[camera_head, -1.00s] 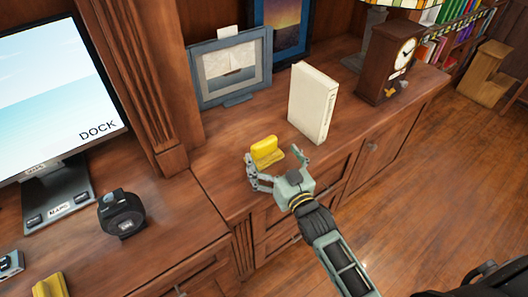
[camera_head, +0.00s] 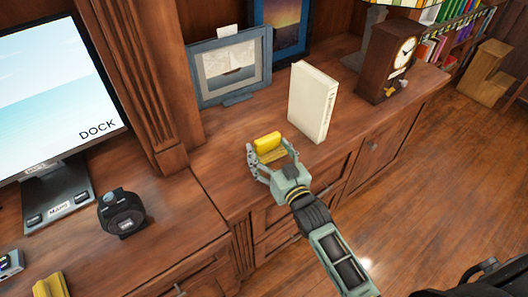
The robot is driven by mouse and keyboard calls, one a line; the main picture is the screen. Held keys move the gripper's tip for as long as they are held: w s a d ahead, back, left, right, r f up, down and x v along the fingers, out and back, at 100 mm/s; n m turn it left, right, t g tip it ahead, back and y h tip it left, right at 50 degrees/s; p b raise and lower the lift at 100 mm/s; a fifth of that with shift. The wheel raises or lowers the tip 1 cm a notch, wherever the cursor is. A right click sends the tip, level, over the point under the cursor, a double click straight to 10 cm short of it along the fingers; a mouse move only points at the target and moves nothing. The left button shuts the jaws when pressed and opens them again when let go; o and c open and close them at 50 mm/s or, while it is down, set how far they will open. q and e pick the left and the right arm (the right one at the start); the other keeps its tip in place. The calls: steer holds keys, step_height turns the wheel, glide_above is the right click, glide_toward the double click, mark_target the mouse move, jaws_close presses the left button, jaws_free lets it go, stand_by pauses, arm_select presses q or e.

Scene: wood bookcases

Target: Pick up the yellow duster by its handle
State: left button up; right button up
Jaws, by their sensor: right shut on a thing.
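A yellow duster (camera_head: 267,142) is on the wooden cabinet top, in front of the white book. My right gripper (camera_head: 271,157) has its fingers on both sides of the duster and is shut on it. The gripper's palm and fingers hide part of the duster's lower side. I cannot tell whether the duster is off the surface. My left gripper does not show.
A white book (camera_head: 313,102) stands upright behind and right of the duster. A framed boat picture (camera_head: 230,66) leans at the back, and a wooden clock (camera_head: 391,62) stands farther right. A black round device (camera_head: 121,214) and another yellow thing (camera_head: 50,285) are at left.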

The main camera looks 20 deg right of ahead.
mark_target(269, 156)
step_height(269, 156, up, 10)
steer(key=p, duration=0.1)
stand_by(0.5)
steer(key=o, duration=0.5)
steer(key=c, duration=0.3)
